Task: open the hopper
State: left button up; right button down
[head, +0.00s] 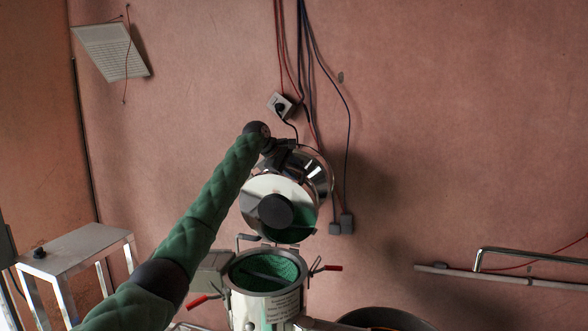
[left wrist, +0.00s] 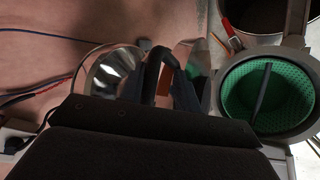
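The hopper (head: 265,270) is a round metal-rimmed vessel with a green perforated inside, and its mouth is uncovered. It also shows at the right of the left wrist view (left wrist: 268,92). Its shiny round lid (head: 313,177) stands raised and steeply tilted above and behind the mouth, with a pale disc and dark round knob facing forward. The lid's mirror-like metal also shows in the left wrist view (left wrist: 112,76). My left gripper (head: 289,147) is at the lid's upper side. Its dark fingers (left wrist: 166,62) come close together there, but whether they grip the lid is hidden. My right gripper is out of view.
Red-handled levers (head: 332,268) stick out beside the hopper. A dark round pan (head: 385,318) sits at lower right. A metal stand (head: 75,248) is at the left. Cables hang down the wall behind the lid. A wall rail (head: 500,278) is at the right.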

pick_arm(q)
jog(key=shift+w, duration=0.15)
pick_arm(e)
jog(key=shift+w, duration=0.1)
pick_arm(q)
jog(key=shift+r, duration=0.15)
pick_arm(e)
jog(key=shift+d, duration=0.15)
